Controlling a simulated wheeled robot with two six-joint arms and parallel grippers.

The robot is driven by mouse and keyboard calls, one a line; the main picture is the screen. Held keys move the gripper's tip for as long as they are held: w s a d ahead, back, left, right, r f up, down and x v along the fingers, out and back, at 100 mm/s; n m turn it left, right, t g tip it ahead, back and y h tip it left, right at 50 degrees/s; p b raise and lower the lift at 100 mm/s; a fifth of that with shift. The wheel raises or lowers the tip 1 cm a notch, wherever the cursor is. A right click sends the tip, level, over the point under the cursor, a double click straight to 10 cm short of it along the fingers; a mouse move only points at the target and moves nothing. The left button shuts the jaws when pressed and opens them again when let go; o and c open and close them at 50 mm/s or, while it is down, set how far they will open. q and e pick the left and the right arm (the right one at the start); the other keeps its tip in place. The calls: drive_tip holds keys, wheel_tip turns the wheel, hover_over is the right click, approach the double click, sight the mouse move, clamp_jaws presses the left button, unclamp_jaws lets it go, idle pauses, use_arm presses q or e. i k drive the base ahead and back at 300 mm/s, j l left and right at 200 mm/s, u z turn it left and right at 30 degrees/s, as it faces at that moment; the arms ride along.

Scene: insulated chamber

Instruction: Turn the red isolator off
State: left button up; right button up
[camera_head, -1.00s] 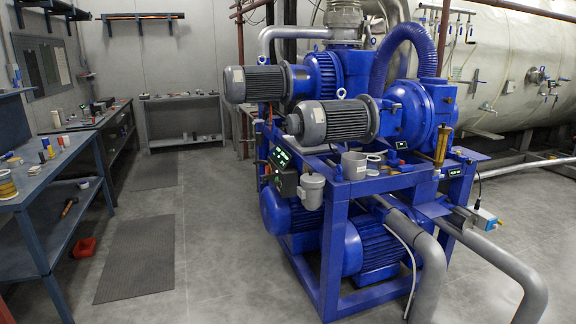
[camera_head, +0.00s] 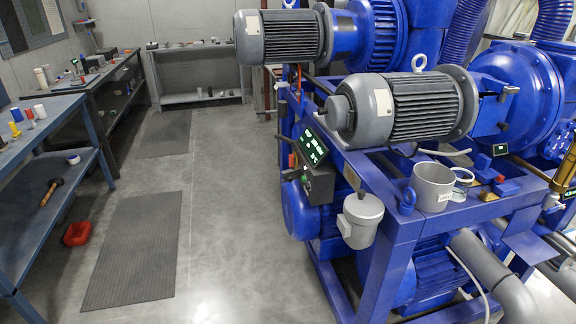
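A dark control box (camera_head: 318,182) with lit green displays is mounted on the left side of the blue pump frame (camera_head: 385,262). A small red part (camera_head: 292,160) shows at the left edge of this box. It may be the red isolator, but it is too small and partly hidden to tell, and its position cannot be read. Neither of my grippers is in view.
Grey motors (camera_head: 400,108) sit on top of the blue machine. A grey canister (camera_head: 361,220) hangs beside the control box. Blue workbenches (camera_head: 50,125) line the left, with a red tray (camera_head: 78,233) on the floor. The floor with dark mats (camera_head: 133,250) is clear between.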

sight(292, 157)
drive_tip(key=i+z, duration=0.1)
drive_tip(key=z, duration=0.2)
drive_tip(key=i+j+z, duration=0.85)
drive_tip(key=j, duration=0.15)
